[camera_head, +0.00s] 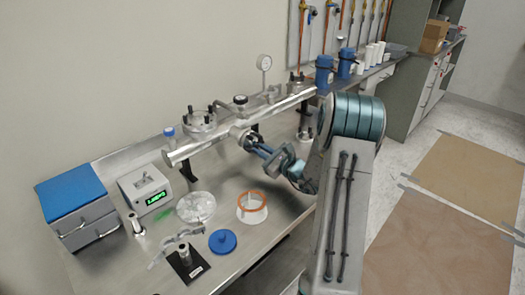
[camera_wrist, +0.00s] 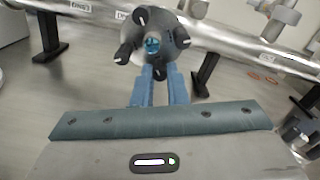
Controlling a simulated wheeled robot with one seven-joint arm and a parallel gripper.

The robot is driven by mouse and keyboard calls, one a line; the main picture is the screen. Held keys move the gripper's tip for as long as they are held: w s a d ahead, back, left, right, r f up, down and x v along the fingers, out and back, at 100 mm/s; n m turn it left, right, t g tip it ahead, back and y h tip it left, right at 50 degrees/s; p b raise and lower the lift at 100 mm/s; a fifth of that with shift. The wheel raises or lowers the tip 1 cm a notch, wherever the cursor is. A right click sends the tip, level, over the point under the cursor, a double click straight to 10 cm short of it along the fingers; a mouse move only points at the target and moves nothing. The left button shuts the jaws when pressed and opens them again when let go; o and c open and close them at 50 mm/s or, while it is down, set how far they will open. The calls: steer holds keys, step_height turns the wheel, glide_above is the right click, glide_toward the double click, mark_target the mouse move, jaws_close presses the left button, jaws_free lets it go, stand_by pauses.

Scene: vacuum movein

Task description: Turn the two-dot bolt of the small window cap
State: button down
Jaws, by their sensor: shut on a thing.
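The small window cap (camera_wrist: 153,28) is a round metal flange on the front of the steel pipe (camera_wrist: 90,20), with a bluish window at its middle. Dark bolts with white marks show at its top (camera_wrist: 141,16), right (camera_wrist: 182,38) and lower left (camera_wrist: 123,54). The marks are too small to count dots. In the head view the cap (camera_head: 239,133) faces my gripper (camera_head: 258,149), which reaches in from the right.
The pipe carries a top flange (camera_head: 200,122) and a gauge (camera_head: 264,63). On the bench stand a green-display box (camera_head: 147,188), a blue-topped drawer unit (camera_head: 78,207), a clear dish (camera_head: 196,207), an orange-rimmed ring (camera_head: 252,208) and a blue lid (camera_head: 222,241). Dark supports (camera_wrist: 206,73) hold the pipe.

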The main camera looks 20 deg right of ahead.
steer(key=c, duration=1.4)
jaws_free()
steer(key=shift+c, duration=0.2)
steer(key=b+v, duration=0.1)
steer(key=v, duration=1.3)
steer(key=shift+w, duration=0.1)
